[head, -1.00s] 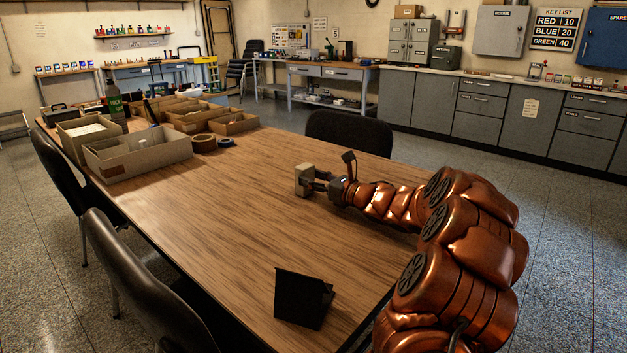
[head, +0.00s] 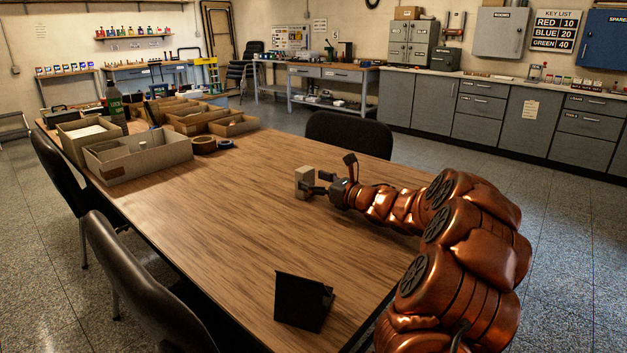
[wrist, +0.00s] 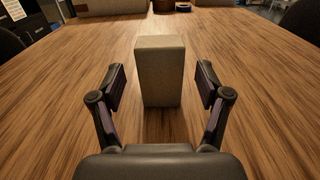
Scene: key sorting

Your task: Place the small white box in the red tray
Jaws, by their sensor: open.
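A small pale box (head: 304,182) stands upright on the wooden table, just beyond my gripper. It also shows in the wrist view (wrist: 160,72), centred between the two fingers with a gap on each side. My gripper (head: 319,183) is low over the table and open, its fingers spread either side of the box's near end. In the wrist view my gripper (wrist: 161,78) holds nothing. I can make out no red tray in these views; the trays on the table look tan.
Several open tan trays (head: 138,172) stand at the table's far left end, with tape rolls (head: 204,144) beside them. A green-labelled bottle (head: 115,104) stands among them. A black stand (head: 303,300) is at the near edge. Chairs line the table. The middle of the tabletop is clear.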

